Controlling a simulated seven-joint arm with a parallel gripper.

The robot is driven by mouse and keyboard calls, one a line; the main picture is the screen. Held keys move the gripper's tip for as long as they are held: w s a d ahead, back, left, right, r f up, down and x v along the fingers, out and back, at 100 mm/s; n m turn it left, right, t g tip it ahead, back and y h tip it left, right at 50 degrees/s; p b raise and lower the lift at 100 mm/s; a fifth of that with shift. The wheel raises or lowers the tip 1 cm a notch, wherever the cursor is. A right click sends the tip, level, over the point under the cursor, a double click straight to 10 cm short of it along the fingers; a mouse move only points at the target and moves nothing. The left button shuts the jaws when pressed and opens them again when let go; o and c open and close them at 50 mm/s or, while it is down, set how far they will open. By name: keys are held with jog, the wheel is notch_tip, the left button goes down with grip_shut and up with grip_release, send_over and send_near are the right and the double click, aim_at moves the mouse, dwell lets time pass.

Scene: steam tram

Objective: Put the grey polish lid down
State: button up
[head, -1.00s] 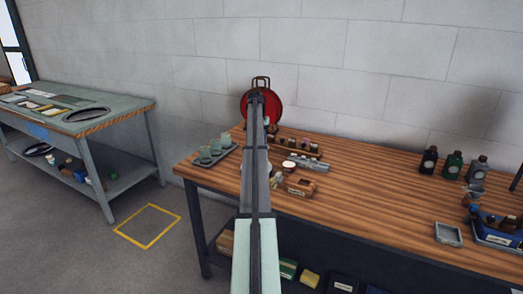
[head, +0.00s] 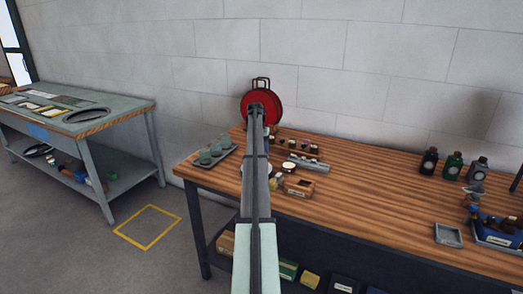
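My arm reaches from the bottom centre of the head view over the left part of the wooden bench (head: 375,200). Its far end is in front of the red round object by the wall. My gripper's fingers are hidden behind the arm, so I cannot see whether they hold anything. I cannot make out the grey polish lid. A small jar with a pale top (head: 289,168) stands just right of the arm. A pale round thing shows partly behind the arm.
Right of the arm are a small wooden box (head: 299,188) and a grey rack (head: 308,163). A tray with greenish jars (head: 212,152) is at the left. Bottles (head: 453,165), a small grey tray (head: 448,235) and a blue crate (head: 497,234) stand right. The bench's middle is clear.

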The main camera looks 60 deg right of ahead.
jog(key=shift+r, duration=0.15)
notch_tip(320, 180, up, 12)
jog(key=w, duration=0.1)
jog(key=shift+w+a, duration=0.3)
jog(key=shift+w, duration=0.05)
jog(key=shift+f, duration=0.2)
dwell(0.4)
